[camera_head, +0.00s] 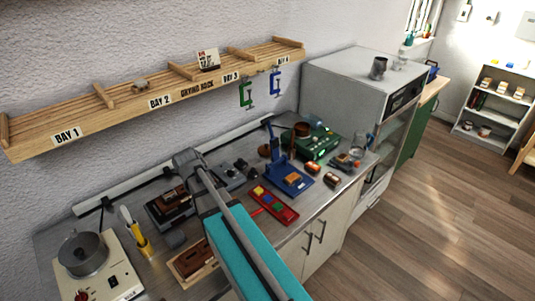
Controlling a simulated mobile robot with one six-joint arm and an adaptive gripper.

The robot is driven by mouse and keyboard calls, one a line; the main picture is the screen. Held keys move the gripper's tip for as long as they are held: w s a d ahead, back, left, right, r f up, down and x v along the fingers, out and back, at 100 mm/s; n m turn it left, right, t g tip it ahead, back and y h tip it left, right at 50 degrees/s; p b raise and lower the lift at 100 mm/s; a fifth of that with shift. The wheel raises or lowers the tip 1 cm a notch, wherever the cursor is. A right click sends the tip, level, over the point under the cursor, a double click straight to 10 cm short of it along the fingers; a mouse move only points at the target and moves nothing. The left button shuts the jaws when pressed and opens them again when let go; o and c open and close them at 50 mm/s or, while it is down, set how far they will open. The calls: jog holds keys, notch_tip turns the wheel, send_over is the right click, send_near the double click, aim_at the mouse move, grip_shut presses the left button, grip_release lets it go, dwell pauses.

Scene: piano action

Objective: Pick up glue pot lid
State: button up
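A grey metal pot (83,254), which looks like the glue pot, stands on a cream heater unit (118,278) at the lower left. Its top shows as a round grey surface with a dark upright part at the rim. I cannot tell whether that surface is the lid or the pot's open inside. No separate lid can be made out. My arm rises from the bottom middle to a grey joint over the bench, well right of the pot. I cannot pick out my gripper's fingers among the dark shapes near that joint, nor whether they hold anything.
A yellow holder (141,246) stands between the pot and dark blocks (170,204). A wooden tray (193,264), a red tray (274,207) and a blue stand (289,178) crowd the bench. A wooden wall shelf (150,95) overhangs its back. Open floor (440,210) lies right.

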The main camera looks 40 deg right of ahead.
jog(key=w+d+f+n+b, duration=0.1)
jog(key=w+d+n, duration=0.1)
jog(key=w+d, duration=0.2)
jog(key=w+d+f+n+h+b, duration=0.1)
jog(key=w+d+n, duration=0.2)
jog(key=w+d, duration=0.2)
jog(key=w+d+f+n+h+b, duration=0.1)
jog(key=w+d+f+n+b, duration=0.1)
jog(key=w+d, duration=0.2)
jog(key=shift+w+d+n, duration=0.2)
jog(key=shift+d+n, duration=0.2)
jog(key=shift+d, duration=1.2)
jog(key=w+d+n+b, duration=0.1)
jog(key=w+d+n, duration=0.1)
jog(key=d, duration=0.2)
jog(key=w+d+n+h+b, duration=0.1)
jog(key=w+d+n, duration=0.1)
jog(key=d, duration=0.2)
jog(key=w+d+f+n+h, duration=0.1)
jog(key=w+d, duration=0.1)
jog(key=d, duration=0.2)
jog(key=shift+d+f+n+b, duration=0.1)
jog(key=shift+d+n+b, duration=0.3)
send_over(262, 152)
jog(key=shift+a, duration=0.3)
jog(key=shift+d, duration=0.15)
